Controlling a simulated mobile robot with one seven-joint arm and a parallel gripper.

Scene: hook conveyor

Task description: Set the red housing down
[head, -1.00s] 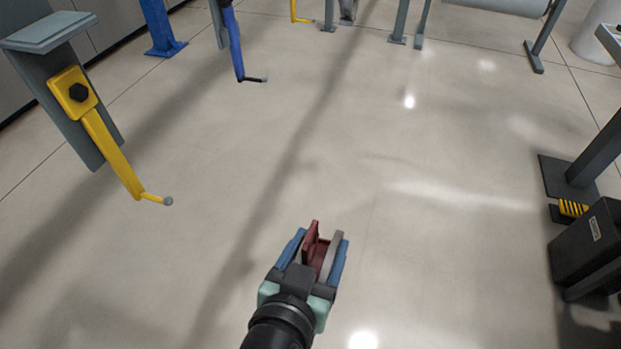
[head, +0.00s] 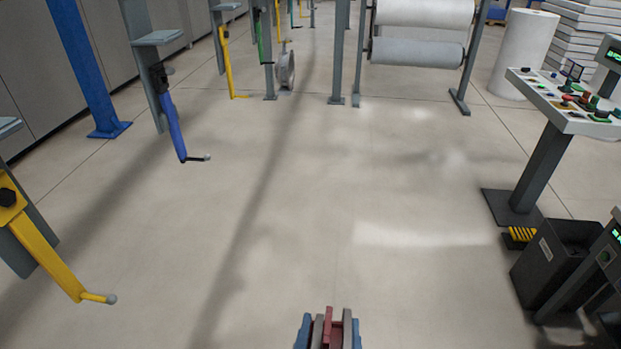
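The red housing (head: 328,330) is a dark red part at the bottom middle of the head view. My gripper (head: 328,335), with blue and grey fingers, is around it, one finger on each side, and appears shut on it. Only the tips of the fingers and the upper part of the housing show; the rest is cut off by the lower edge. The housing is held above the floor, with no surface directly under it in view.
Yellow (head: 50,258) and blue (head: 174,127) hook arms hang at the left. A control console (head: 570,105) and a dark bin (head: 556,262) stand at the right. White rolls (head: 418,53) are on a rack behind. The middle floor (head: 330,190) is clear.

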